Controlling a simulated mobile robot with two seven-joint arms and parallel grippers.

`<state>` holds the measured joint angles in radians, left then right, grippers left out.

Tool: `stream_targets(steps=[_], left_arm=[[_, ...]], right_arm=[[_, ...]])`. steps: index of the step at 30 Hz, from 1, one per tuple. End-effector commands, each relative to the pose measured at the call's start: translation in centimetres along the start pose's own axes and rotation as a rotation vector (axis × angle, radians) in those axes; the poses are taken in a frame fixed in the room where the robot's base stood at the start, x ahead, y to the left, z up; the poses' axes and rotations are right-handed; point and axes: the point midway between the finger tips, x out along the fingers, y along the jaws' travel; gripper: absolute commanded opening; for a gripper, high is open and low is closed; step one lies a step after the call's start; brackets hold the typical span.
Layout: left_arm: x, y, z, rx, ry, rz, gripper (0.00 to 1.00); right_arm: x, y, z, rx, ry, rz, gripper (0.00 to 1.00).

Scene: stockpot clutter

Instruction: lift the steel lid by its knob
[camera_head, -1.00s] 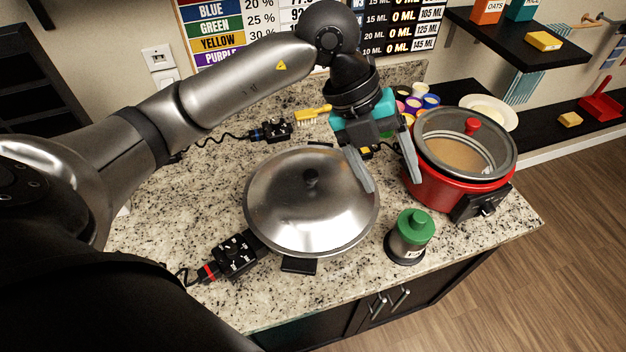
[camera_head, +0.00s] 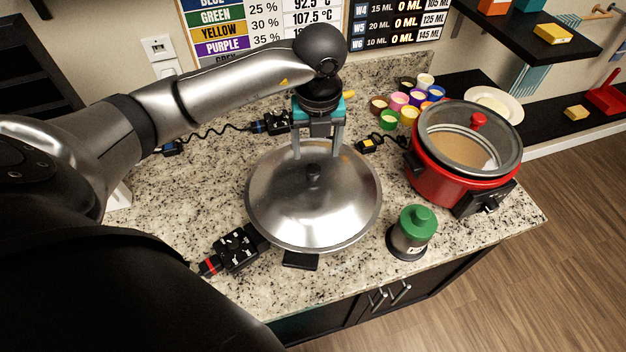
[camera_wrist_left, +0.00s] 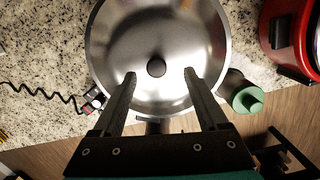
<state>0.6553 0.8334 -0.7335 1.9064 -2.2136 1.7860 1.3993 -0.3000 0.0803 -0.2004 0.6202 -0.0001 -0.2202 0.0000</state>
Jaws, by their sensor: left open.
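The steel lid (camera_head: 285,215) is a wide shiny dome on the granite counter, with a small dark knob (camera_head: 313,173) at its top. In the left wrist view the lid (camera_wrist_left: 115,45) fills the upper middle, and the knob (camera_wrist_left: 156,67) shows between and just beyond the fingertips. My left gripper (camera_head: 317,155) is open and empty, pointing down over the back half of the lid, close to the knob. Its fingers also show in the left wrist view (camera_wrist_left: 160,75), one on each side of the knob's line. What lies under the lid is hidden. My right gripper is not in view.
A red cooker (camera_head: 440,185) with a glass lid stands to the right. A green-topped canister (camera_head: 410,235) stands at the front right. Black power blocks (camera_head: 237,248) with cables lie left and behind. Several small colored cups (camera_head: 400,100) stand at the back.

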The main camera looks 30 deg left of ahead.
Motion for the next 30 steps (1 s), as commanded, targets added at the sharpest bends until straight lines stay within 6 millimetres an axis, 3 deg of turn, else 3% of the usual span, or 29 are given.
stream_targets(steps=[5, 15, 24, 30], left_arm=[[1.0, 0.1, -0.2, 0.000, 0.001, 0.002, 0.76], [5.3, 0.7, -0.9, 0.000, 0.001, 0.001, 0.76], [5.8, 0.6, -0.9, 0.001, 0.000, 0.000, 0.76], [5.8, 0.6, -0.9, 0.001, 0.000, 0.000, 0.54]], right_arm=[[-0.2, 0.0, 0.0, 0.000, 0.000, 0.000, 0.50], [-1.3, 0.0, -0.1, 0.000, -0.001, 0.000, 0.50], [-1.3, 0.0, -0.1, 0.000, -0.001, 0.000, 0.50], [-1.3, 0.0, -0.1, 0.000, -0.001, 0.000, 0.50]])
